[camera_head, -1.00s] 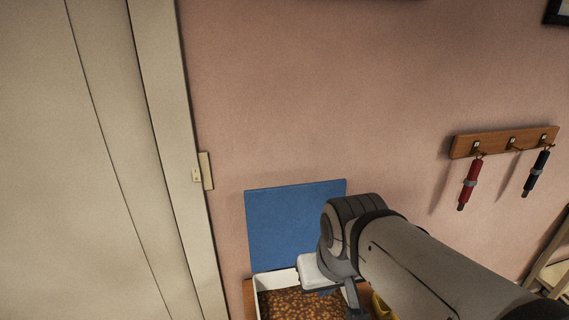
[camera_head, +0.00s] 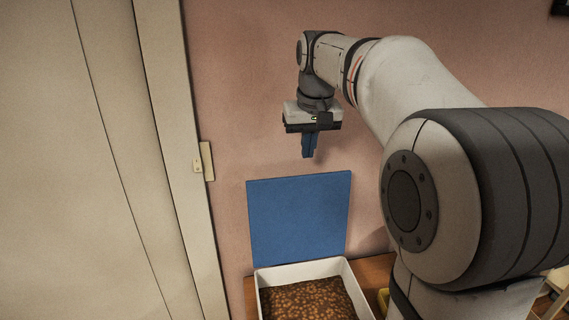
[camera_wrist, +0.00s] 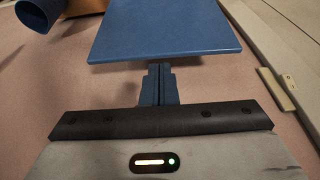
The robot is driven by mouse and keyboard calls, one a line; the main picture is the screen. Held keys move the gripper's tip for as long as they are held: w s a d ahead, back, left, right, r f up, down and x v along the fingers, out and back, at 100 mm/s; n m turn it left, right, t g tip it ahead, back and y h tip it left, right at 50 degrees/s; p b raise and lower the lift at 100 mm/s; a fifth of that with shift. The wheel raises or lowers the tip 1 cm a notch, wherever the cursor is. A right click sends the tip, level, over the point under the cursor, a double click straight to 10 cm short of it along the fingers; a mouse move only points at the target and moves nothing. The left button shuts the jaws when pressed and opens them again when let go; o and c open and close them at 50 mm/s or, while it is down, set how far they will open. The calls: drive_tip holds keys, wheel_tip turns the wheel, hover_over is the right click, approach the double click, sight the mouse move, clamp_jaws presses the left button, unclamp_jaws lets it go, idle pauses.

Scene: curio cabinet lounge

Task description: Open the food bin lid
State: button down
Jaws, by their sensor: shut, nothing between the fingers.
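The food bin is a white box (camera_head: 300,268) full of brown kibble, low in the head view, its bottom edge cut off by the frame. Its blue lid (camera_head: 299,218) stands upright at the back of the bin, against or close to the pink wall. The lid also shows as a blue panel in the wrist view (camera_wrist: 163,28). My gripper (camera_head: 309,155) is above the lid's top edge, pointing down. Its blue fingers (camera_wrist: 158,85) are shut with nothing between them, and it appears apart from the lid.
The bin stands on a wooden surface (camera_head: 374,268). A yellow object (camera_head: 383,300) is partly hidden beside it. A pale door (camera_head: 90,160) fills the left. In the wrist view, a blue cylindrical object (camera_wrist: 38,14) shows at the upper left.

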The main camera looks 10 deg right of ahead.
drive_tip(key=b, duration=0.1)
approach(302, 161)
drive_tip(key=s+r, duration=0.2)
drive_tip(key=s, duration=0.1)
drive_tip(key=x, duration=1)
drive_tip(key=shift+a+f, duration=0.1)
drive_tip(key=shift+a, duration=0.3)
drive_tip(key=s, duration=0.4)
drive_tip(key=shift+r, duration=0.35)
drive_tip(key=shift+s, duration=0.1)
